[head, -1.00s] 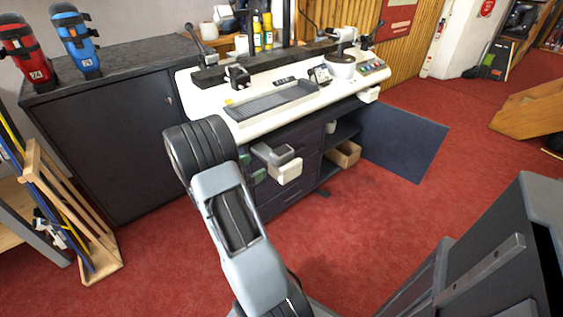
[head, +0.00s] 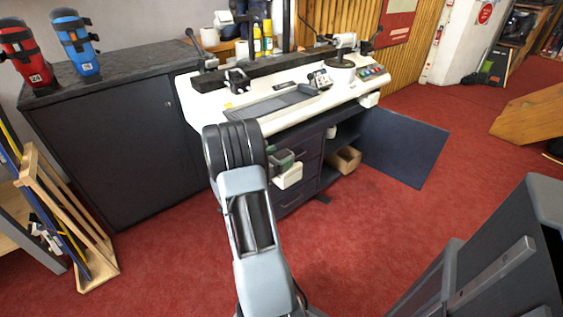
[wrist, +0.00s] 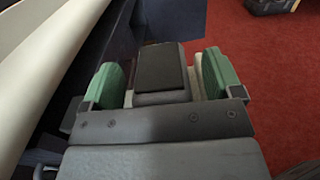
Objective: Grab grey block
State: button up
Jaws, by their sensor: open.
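The grey block (wrist: 160,65) has a dark top and lies between the two green finger pads of my gripper (wrist: 161,82) in the wrist view. My gripper is open, with a pad on each side of the block and a narrow gap visible at the right pad. A white holder (head: 288,177) at the bench front shows in the head view, just below the green pads. Its pale surface also shows beside the block in the wrist view. In the head view the block is mostly hidden by my gripper and arm.
The white-topped workbench (head: 213,108) stands behind my gripper, with dark drawers below. An open dark cabinet door (head: 403,148) is at the right. A cardboard box (head: 345,160) is inside the cabinet. Red carpet (head: 370,225) in front is clear.

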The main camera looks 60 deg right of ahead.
jog(key=shift+d, duration=0.1)
jog(key=shift+c, duration=0.5)
jog(key=c, duration=0.9)
jog(key=shift+c, duration=0.4)
jog(key=shift+r, duration=0.15)
